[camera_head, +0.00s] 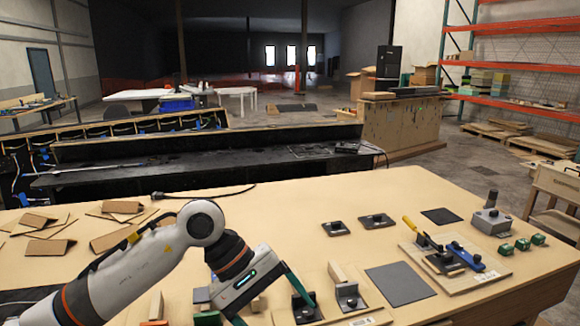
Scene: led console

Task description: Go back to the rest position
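My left arm comes in from the left edge, and its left gripper (262,304) hangs low over the near middle of the wooden table (290,215). Its green fingers are spread apart and nothing shows held between them. A black-based device (304,308) lies just right of the right finger, and I cannot tell whether they touch. A wooden block on a grey bracket (346,292) stands further right. The lower parts of the fingers are partly cut off by the bottom edge. My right gripper is not in view.
A board (458,272) carries a yellow-handled lever and a blue handle. Several green buttons (522,243) and a grey box (491,219) are at the right. Flat grey pads (400,284) lie mid-right. Cardboard pieces (48,246) lie at the left. The table's middle back is clear.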

